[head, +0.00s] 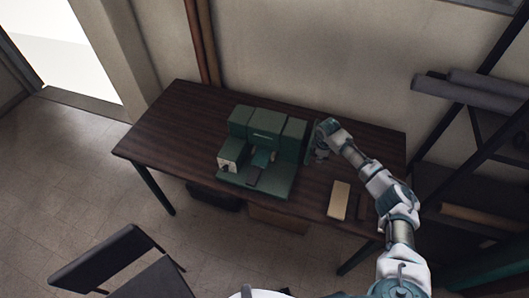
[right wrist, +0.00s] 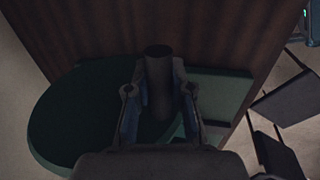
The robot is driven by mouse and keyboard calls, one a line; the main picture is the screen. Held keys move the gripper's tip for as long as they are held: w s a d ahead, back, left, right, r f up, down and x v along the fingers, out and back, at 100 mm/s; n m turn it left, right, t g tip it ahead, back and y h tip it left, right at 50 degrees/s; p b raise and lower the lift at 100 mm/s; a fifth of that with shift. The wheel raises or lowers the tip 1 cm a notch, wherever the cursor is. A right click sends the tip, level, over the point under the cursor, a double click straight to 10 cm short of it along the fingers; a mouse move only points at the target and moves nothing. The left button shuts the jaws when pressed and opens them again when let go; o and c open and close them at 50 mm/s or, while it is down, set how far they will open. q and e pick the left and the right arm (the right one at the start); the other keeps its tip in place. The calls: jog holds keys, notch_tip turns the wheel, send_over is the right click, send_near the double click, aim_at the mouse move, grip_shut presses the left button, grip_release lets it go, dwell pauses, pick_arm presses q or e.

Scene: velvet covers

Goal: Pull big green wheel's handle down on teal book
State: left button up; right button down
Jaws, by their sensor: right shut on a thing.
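The green machine (head: 266,122) stands on the dark wooden table. In the right wrist view the big green wheel (right wrist: 70,118) shows as a broad dark-green disc, and its handle (right wrist: 158,66) is a dark upright cylinder. My right gripper (head: 318,152) is at the machine's right side. In the right wrist view its two fingers (right wrist: 160,98) are shut around the handle, one on each side. A small teal piece (head: 262,159) sits in the middle of the machine; I cannot tell for sure whether it is the book. My left gripper is not in view.
A small dark block (head: 255,175) lies at the machine's front. A tan board (head: 339,200) and a brown strip (head: 363,206) lie on the right of the table (head: 165,122). The table's left part is bare. A chair (head: 105,258) stands in front; shelves with grey rolls (head: 467,94) are at right.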

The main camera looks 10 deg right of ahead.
jog(key=shift+s+f, duration=0.1)
jog(key=shift+f, duration=0.5)
jog(key=shift+a+f, duration=0.1)
jog(key=shift+f, duration=0.05)
jog(key=shift+s+f+p, duration=0.1)
jog(key=shift+f+p, duration=0.25)
jog(key=shift+f, duration=0.05)
jog(key=shift+f, duration=0.65)
